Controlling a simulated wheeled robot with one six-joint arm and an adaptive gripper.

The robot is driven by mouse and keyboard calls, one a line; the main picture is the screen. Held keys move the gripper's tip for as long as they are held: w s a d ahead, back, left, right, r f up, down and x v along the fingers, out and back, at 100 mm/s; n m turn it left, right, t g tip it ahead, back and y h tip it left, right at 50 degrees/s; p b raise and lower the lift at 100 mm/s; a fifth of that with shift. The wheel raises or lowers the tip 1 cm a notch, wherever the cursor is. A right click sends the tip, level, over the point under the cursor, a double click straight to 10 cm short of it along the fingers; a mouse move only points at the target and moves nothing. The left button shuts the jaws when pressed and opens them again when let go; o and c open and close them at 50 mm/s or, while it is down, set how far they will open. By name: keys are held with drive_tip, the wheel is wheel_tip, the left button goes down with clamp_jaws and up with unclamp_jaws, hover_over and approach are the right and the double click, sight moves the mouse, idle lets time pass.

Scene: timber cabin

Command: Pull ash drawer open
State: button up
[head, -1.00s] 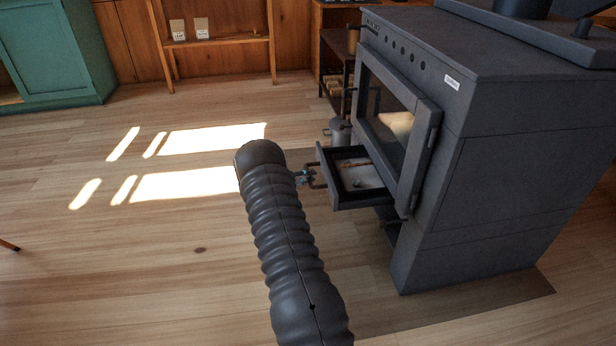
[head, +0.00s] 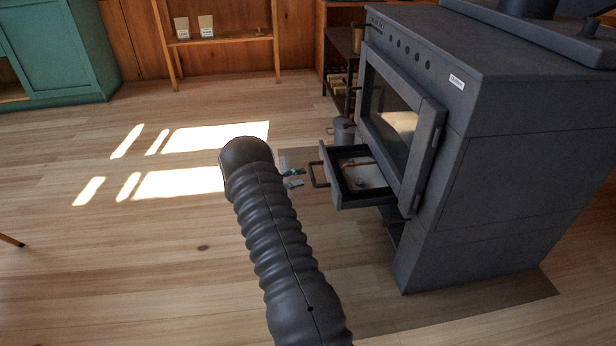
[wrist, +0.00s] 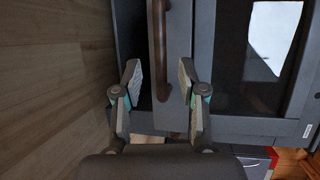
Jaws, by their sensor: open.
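The ash drawer (head: 333,178) stands pulled out from below the glass door of the dark stove (head: 520,170), with pale ash (head: 362,174) inside. Its bar handle (head: 317,172) is on the drawer's left-hand front. My gripper (head: 293,179) is open and empty, just left of the handle and apart from it. In the wrist view my gripper (wrist: 158,85) has its two fingers spread, with the brown handle (wrist: 160,50) ahead between them. Most of the gripper's body is hidden behind my arm in the head view.
A metal bucket (head: 343,132) stands behind the drawer. A shelf rack (head: 340,75) is beyond it. A teal cabinet (head: 55,50) stands at the far left. The wooden floor left of the stove is clear.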

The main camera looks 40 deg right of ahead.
drive_tip(key=s+v, duration=0.1)
drive_tip(key=v, duration=0.5)
drive_tip(key=shift+w, duration=0.45)
drive_tip(key=shift+a, duration=0.1)
drive_tip(key=s+a+f+m+g+y, duration=0.2)
drive_tip(key=s+a+f+m+y, duration=0.15)
drive_tip(key=s+f+m, duration=0.5)
drive_tip(key=s+a+r+m+y, duration=0.35)
drive_tip(key=a+r+m, duration=0.2)
drive_tip(key=m, duration=0.35)
drive_tip(key=s+a+r+m+t+y+p, duration=0.2)
drive_tip(key=s+a+r+m, duration=0.3)
drive_tip(key=r, duration=0.8)
drive_tip(key=s+a+r+m+t+y+p, duration=0.3)
drive_tip(key=s+a+r+m+t+y, duration=0.1)
drive_tip(key=s+a+r, duration=0.7)
drive_tip(key=s+a+r+m+t+y+p, duration=0.2)
drive_tip(key=s+a+r+m+t, duration=0.2)
drive_tip(key=r, duration=1)
drive_tip(key=s+a+m, duration=0.3)
drive_tip(key=s+a, duration=0.1)
drive_tip(key=a, duration=0.1)
drive_tip(key=shift+r+y+p, duration=0.3)
drive_tip(key=shift+y+p, duration=0.1)
